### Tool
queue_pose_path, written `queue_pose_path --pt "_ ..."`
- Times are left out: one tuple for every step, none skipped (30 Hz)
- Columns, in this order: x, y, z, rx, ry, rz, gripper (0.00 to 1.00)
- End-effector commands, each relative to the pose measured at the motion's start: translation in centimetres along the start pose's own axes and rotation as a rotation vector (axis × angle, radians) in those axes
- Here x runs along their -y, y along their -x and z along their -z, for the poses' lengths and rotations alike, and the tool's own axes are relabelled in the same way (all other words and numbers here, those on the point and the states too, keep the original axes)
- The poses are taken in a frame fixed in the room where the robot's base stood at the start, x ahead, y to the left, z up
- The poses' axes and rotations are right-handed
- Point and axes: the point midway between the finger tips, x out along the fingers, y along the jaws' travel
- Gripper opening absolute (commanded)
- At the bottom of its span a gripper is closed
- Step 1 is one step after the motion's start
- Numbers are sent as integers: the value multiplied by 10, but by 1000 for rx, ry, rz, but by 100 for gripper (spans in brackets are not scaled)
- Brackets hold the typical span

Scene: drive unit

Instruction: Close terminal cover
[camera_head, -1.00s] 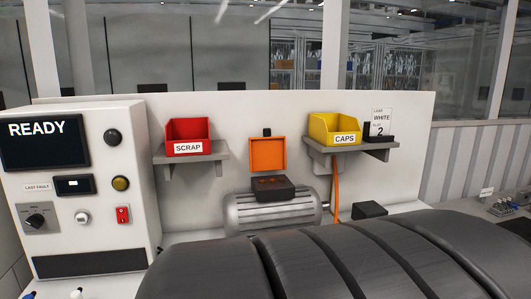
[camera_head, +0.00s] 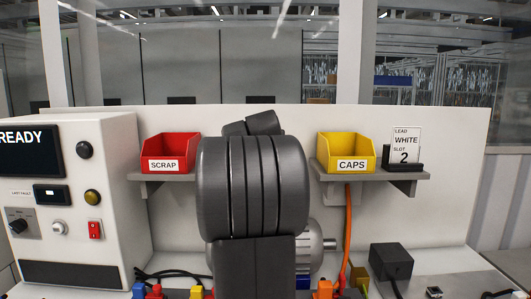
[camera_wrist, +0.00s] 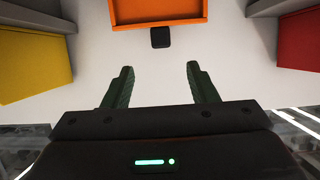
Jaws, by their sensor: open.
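The orange terminal cover (camera_wrist: 165,14) shows at the top of the wrist view, with a small black tab (camera_wrist: 160,37) at its edge. My gripper (camera_wrist: 160,68) is open and empty. In the picture its fingertips lie just below the tab and appear apart from it. In the head view my arm hides the cover and the terminal box. Only the right end of the grey ribbed motor (camera_head: 316,242), with its shaft, shows beside the arm.
A red SCRAP bin (camera_head: 170,151) and a yellow CAPS bin (camera_head: 346,152) stand on shelves either side of my arm. A slot card (camera_head: 404,147) stands right of the yellow bin. The control panel (camera_head: 85,235) is at left. Coloured connectors and cables lie in front.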

Motion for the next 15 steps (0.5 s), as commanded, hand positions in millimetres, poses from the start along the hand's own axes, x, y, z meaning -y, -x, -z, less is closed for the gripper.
queue_pose_path --pt "0 -4 1 0 0 0 53" --pt "0 -6 1 1 0 0 53" --pt "0 -11 1 2 0 0 53" --pt "0 -15 1 2 0 0 53" --pt "0 -19 1 3 0 -1 53" --pt "0 -26 0 5 0 -1 53" --pt "0 -31 1 4 0 -1 53" --pt "0 -36 1 4 0 -1 53" --pt "0 -43 1 4 0 -1 53" --pt "0 -49 1 4 0 -1 53" --pt "0 -54 0 5 0 -1 53" --pt "0 -60 1 4 0 -1 53" --pt "0 -66 1 5 0 -1 53" --pt "0 -71 1 4 0 0 53" --pt "0 -78 1 4 0 0 53"
